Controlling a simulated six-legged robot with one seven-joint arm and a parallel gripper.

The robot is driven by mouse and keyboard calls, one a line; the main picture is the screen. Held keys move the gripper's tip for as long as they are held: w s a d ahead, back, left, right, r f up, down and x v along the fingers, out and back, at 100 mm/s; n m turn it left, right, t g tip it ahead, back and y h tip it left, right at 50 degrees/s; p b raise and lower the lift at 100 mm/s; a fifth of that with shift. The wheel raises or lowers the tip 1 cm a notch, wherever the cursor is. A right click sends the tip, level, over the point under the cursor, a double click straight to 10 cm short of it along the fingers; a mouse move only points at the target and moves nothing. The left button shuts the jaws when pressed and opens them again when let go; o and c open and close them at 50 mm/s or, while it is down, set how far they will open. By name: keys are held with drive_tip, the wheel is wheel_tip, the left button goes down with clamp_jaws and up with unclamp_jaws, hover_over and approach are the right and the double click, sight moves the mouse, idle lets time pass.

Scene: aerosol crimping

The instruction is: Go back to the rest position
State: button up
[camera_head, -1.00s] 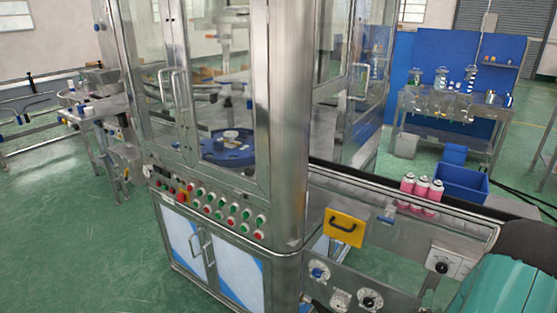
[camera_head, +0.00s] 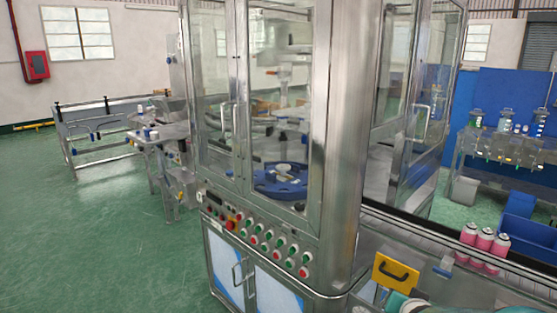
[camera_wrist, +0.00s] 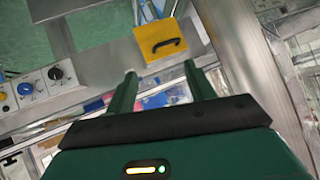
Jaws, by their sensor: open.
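My gripper (camera_wrist: 160,88) shows in the wrist view with its two green fingers apart and nothing between them. Beyond the fingertips is a yellow plate with a black handle (camera_wrist: 160,45) on the machine's side. In the head view only a small teal part of my arm shows at the bottom edge, and my gripper cannot be made out there. The crimping machine (camera_head: 345,150) is a steel cabinet with glass doors, and a blue rotary table (camera_head: 280,188) sits inside it.
Pink aerosol cans (camera_head: 485,242) stand on the conveyor at the right. Red and green buttons (camera_head: 262,240) line the cabinet front. A workbench (camera_head: 495,150) with a blue back panel stands behind at right. The green floor (camera_head: 110,240) at left is clear.

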drive_tip(key=s+a+r+n+g+y, duration=0.2)
drive_tip(key=s+a+r+n, duration=0.1)
drive_tip(key=s+a, duration=0.5)
drive_tip(key=s+a+r+n+g+y, duration=0.1)
drive_tip(key=s+a+r+n, duration=0.3)
drive_tip(key=a, duration=0.5)
drive_tip(key=s+r+g, duration=0.1)
drive_tip(key=s+r, duration=0.1)
drive_tip(key=s, duration=0.1)
drive_tip(key=shift+s+r+y, duration=0.15)
drive_tip(key=shift+s+y, duration=0.2)
drive_tip(key=shift+y, duration=0.05)
